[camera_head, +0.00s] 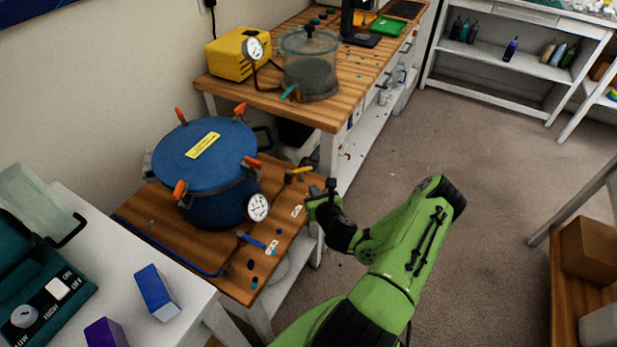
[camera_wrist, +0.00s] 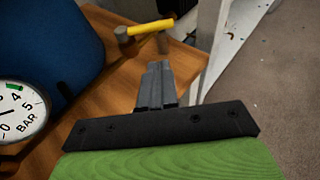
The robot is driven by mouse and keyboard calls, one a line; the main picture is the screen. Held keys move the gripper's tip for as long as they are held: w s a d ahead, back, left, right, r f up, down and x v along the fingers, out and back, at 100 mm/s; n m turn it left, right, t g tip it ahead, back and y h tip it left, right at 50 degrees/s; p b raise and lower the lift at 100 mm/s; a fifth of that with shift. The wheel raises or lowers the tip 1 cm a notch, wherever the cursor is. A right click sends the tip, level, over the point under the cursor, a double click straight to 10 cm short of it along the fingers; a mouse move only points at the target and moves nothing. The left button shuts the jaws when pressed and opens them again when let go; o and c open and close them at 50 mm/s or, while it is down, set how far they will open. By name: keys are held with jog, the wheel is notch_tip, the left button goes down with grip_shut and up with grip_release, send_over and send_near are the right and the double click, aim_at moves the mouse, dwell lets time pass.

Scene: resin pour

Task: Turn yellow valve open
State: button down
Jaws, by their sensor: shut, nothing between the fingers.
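The yellow valve (camera_head: 298,170) is a lever handle at the right side of the blue pressure pot (camera_head: 205,160), on the low wooden table. In the wrist view the yellow valve handle (camera_wrist: 151,27) lies nearly level just beyond my fingertips, joined to a grey fitting at its left. My gripper (camera_head: 316,195) is at the table's right edge, near the valve. In the wrist view my gripper (camera_wrist: 156,70) is shut and empty, its fingers together and pointing toward the handle with a visible gap.
A pressure gauge (camera_head: 258,207) sits on the pot's front, and a blue valve handle (camera_head: 252,241) lies before it. A white table (camera_head: 135,240) with a blue box (camera_head: 157,292) is at left. A workbench (camera_head: 345,80) stands behind. The carpet (camera_head: 470,170) at right is clear.

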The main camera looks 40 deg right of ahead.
aim_at(300, 171)
jog(key=w+d+p, duration=0.2)
jog(key=w, duration=0.3)
jog(key=shift+w+d, duration=0.35)
jog(key=shift+w, duration=0.05)
